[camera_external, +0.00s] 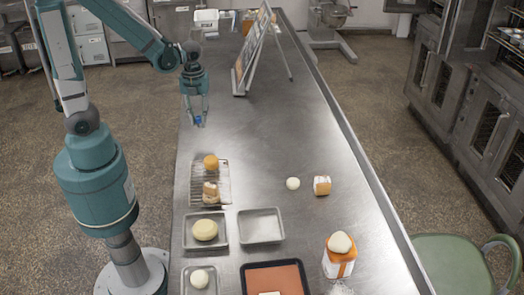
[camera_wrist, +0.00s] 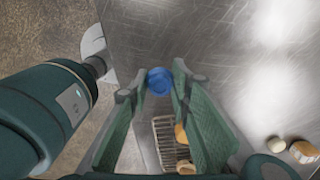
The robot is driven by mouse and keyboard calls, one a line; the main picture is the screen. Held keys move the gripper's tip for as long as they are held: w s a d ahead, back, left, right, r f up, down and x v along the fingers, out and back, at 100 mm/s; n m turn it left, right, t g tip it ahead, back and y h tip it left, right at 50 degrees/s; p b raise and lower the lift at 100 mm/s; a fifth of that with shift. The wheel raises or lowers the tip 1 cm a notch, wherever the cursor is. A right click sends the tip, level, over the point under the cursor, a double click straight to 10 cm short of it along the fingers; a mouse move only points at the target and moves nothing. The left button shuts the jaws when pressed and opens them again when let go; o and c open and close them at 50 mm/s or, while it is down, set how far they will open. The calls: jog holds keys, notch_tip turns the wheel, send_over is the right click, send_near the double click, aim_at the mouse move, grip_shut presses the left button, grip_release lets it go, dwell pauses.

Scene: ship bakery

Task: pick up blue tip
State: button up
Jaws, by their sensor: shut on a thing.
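The blue tip (camera_wrist: 159,81) is a small round blue piece. In the wrist view it sits between the ends of my two fingers. In the external view the blue tip (camera_external: 198,120) shows at the bottom of my gripper (camera_external: 195,112), above the left side of the metal table (camera_external: 275,130). My gripper is shut on it and points down; the wrist view also shows my gripper (camera_wrist: 158,88). The tip appears held above the tabletop, but the exact height is hard to tell.
A wire rack (camera_external: 223,170) with bread pieces stands nearer the camera. A leaning board (camera_external: 250,50) stands behind. The table middle is clear.

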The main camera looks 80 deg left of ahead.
jog(key=shift+r, duration=1)
